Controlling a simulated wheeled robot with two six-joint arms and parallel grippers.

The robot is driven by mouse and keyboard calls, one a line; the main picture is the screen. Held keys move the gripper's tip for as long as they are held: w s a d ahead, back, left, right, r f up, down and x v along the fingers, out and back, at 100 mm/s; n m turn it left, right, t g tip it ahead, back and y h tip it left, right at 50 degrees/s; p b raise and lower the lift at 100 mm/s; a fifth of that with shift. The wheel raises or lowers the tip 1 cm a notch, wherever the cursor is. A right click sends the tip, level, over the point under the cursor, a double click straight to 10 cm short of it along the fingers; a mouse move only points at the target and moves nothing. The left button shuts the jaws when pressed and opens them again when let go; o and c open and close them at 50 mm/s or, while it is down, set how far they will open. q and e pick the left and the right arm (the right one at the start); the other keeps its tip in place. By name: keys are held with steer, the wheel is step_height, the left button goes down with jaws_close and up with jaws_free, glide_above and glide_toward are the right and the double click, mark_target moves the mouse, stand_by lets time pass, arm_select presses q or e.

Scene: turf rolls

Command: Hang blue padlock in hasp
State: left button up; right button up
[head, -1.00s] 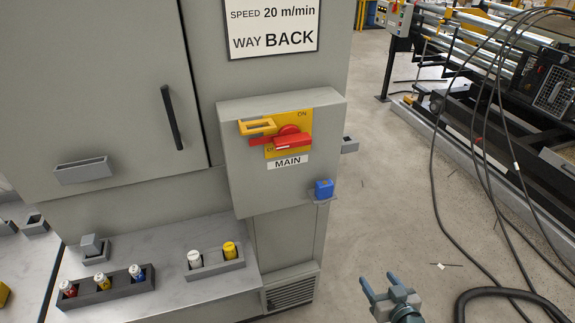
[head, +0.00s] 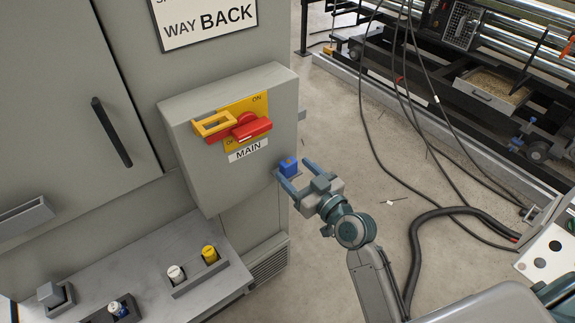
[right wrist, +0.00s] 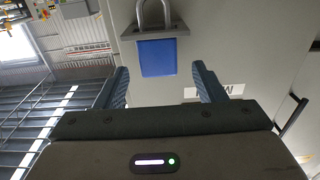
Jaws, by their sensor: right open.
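The blue padlock (head: 289,167) is at the lower right side of the grey switch box (head: 180,165). In the right wrist view the blue body (right wrist: 157,58) shows at a grey holder (right wrist: 160,32), with its metal shackle beyond. My right gripper (head: 298,175) is open at the padlock, with a finger to each side of its line and a gap on both sides in the wrist view (right wrist: 160,70). A yellow loop (head: 213,124), which looks like the hasp, sticks out beside the red switch handle (head: 250,130) on the box front. My left gripper is out of view.
A grey ledge (head: 150,285) below the box bears a holder with a white and a yellow cylinder (head: 209,254). Black cables (head: 400,110) hang and lie on the floor at right. A machine with rails (head: 440,90) stands behind. Open floor lies between.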

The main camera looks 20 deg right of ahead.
mark_target(292, 166)
steer(key=x, duration=0.1)
steer(key=p+x, duration=0.1)
steer(key=x, duration=0.1)
steer(key=shift+w+r, duration=0.3)
steer(key=shift+w+a+f, duration=0.15)
steer(key=shift+w, duration=0.1)
steer(key=shift+s, duration=0.1)
steer(key=shift+c, duration=0.8)
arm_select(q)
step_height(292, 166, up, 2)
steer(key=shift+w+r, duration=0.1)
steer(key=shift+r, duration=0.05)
arm_select(e)
steer(key=c, duration=1)
steer(key=shift+o, duration=0.2)
